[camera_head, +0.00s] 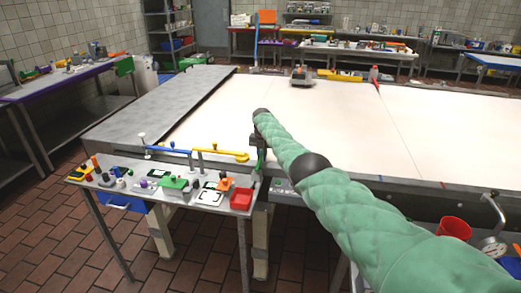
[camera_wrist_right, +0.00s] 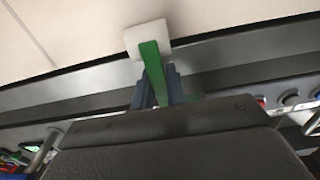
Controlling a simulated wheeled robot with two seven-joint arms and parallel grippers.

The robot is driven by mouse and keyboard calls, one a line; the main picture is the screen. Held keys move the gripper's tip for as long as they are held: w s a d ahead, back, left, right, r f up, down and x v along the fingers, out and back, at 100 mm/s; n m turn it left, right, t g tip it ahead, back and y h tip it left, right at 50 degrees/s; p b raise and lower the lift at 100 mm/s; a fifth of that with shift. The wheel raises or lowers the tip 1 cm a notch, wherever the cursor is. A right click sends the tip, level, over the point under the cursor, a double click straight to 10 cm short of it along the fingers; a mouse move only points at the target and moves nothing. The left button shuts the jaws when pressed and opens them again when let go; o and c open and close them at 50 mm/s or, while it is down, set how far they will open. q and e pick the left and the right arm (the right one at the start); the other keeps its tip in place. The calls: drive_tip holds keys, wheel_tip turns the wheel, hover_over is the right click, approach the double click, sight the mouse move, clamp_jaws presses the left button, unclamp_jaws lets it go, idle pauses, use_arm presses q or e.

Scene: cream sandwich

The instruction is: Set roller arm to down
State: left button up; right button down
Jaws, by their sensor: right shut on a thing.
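A green bar (camera_wrist_right: 153,66) with a white block (camera_wrist_right: 147,38) on its end shows in the right wrist view; it appears to be the roller arm, though I cannot tell for sure. My right gripper (camera_wrist_right: 157,88) has its two blue-grey fingers on either side of the green bar and is shut on it. The white block lies past the fingertips, over the edge of the pale belt. My left gripper is not in view.
The wide cream belt (camera_head: 330,125) lies beyond the gripper. A red cup (camera_head: 453,228) and a gauge (camera_head: 492,246) are at right.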

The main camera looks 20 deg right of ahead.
sight(262, 154)
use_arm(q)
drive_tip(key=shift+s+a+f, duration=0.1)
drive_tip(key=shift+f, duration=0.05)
use_arm(e)
drive_tip(key=shift+w+r, duration=0.1)
drive_tip(key=shift+r, duration=0.05)
drive_tip(key=c, duration=1.5)
unclamp_jaws()
drive_tip(key=shift+o, duration=0.5)
